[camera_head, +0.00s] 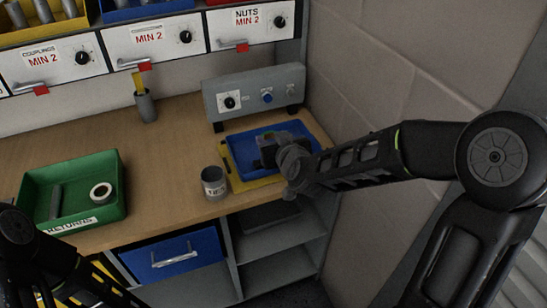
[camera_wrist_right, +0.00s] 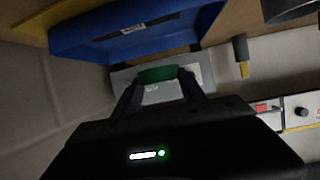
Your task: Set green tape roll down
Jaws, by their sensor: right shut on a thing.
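The green tape roll (camera_wrist_right: 158,74) shows between the two fingers of my right gripper (camera_wrist_right: 160,84) in the right wrist view, and the gripper is shut on it. In the head view my right gripper (camera_head: 272,148) is over the blue tray (camera_head: 238,152), with only a small hint of green at its tips. The roll's height above the tray is hard to tell. My left arm comes in at the lower left of the head view, and its gripper does not show.
The blue tray sits on a yellow mat (camera_head: 236,184). A grey can (camera_head: 214,183) stands just left of it. A control box (camera_head: 253,95) stands behind. A green tray (camera_head: 72,167) at left holds a white roll (camera_head: 101,193) and a dark bar. A wall closes the right side.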

